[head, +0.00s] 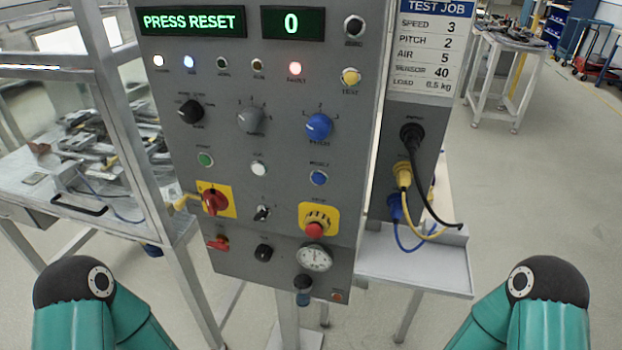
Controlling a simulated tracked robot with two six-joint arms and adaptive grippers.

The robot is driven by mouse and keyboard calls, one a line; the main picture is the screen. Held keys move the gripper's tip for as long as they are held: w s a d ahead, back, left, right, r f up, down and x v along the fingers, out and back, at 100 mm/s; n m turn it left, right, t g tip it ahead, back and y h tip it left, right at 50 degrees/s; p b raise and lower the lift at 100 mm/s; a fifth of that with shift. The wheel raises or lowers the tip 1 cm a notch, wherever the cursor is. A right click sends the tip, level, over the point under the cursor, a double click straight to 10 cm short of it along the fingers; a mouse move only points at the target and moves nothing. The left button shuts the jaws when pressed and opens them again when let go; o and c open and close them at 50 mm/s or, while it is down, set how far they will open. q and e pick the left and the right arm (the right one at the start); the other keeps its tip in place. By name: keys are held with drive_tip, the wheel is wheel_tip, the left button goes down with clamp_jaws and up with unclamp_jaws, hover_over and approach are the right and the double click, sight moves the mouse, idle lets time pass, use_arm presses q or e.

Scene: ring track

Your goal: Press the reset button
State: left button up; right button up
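The grey control panel (285,115) stands upright in front of me. Its left green display (193,22) reads PRESS RESET, and its right display (292,23) reads 0. A blue button (318,178) sits right of centre in a row with a green button (205,159) and a white button (258,169). The small label above the blue button looks like RESET but is blurred. Neither of my grippers is in view; only teal links of my two arms show at the bottom corners, apart from the panel.
A red emergency stop (315,230) on a yellow plate sits below the blue button. A red rotary switch (215,201) is at the left. Cables (402,178) hang at the right side, above a shelf (425,266). A cluttered bench (40,190) stands left.

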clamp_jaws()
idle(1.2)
